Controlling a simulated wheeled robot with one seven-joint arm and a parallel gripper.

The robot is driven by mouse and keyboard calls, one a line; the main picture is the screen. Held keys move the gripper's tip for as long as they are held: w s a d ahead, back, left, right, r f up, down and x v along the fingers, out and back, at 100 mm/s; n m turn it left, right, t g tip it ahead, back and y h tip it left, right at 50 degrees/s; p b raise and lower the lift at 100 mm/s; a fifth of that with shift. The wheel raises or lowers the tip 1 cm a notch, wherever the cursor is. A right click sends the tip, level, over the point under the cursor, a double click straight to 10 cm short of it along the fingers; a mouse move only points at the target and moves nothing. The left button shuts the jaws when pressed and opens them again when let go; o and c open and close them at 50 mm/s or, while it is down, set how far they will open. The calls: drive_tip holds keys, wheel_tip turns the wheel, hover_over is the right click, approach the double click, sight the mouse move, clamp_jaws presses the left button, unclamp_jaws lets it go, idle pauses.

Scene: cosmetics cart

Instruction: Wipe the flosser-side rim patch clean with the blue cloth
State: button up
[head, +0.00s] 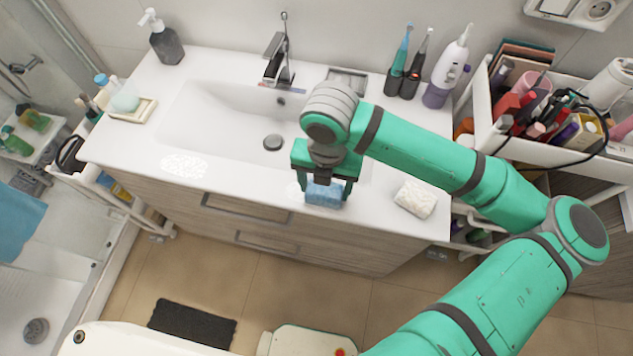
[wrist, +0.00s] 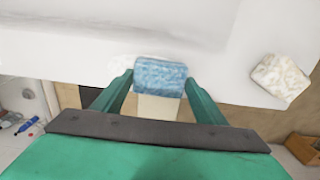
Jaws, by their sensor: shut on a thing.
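My gripper (head: 323,184) is shut on the blue cloth (head: 325,196), a folded pad, at the front rim of the white sink top (head: 235,180). The cloth also shows between the fingers in the wrist view (wrist: 160,77). It is over the rim's front edge; I cannot tell whether it touches the surface. A faint whitish patch (head: 293,189) shows on the rim just left of the cloth, partly hidden by the gripper. Another speckled whitish patch (head: 183,165) lies on the left front rim. The white flosser (head: 449,62) stands at the back right.
A cream folded cloth (head: 415,198) lies right of my gripper, also in the wrist view (wrist: 280,79). The faucet (head: 278,62) and two dark-based toothbrushes stand at the back. A soap dish (head: 132,108) sits left. A crowded cart (head: 487,132) stands right. The front rim between the patches is clear.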

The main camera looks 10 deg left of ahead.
drive_tip(key=shift+d+f, duration=0.1)
drive_tip(key=shift+d, duration=0.95)
drive_tip(key=shift+w+a, duration=0.1)
drive_tip(key=shift+a, duration=2.4)
drive_tip(key=shift+w+a, duration=0.1)
drive_tip(key=shift+a, duration=2.2)
drive_tip(key=shift+w+d, duration=0.1)
drive_tip(key=shift+d, duration=0.5)
drive_tip(key=shift+s+d, duration=0.15)
drive_tip(key=shift+d, duration=0.8)
drive_tip(key=shift+s+d, duration=0.15)
drive_tip(key=shift+d, duration=3.05)
drive_tip(key=shift+d+r, duration=0.2)
drive_tip(key=shift+r, duration=0.8)
drive_tip(key=shift+a+r, duration=0.15)
drive_tip(key=shift+r, duration=2.35)
drive_tip(key=shift+w, duration=0.15)
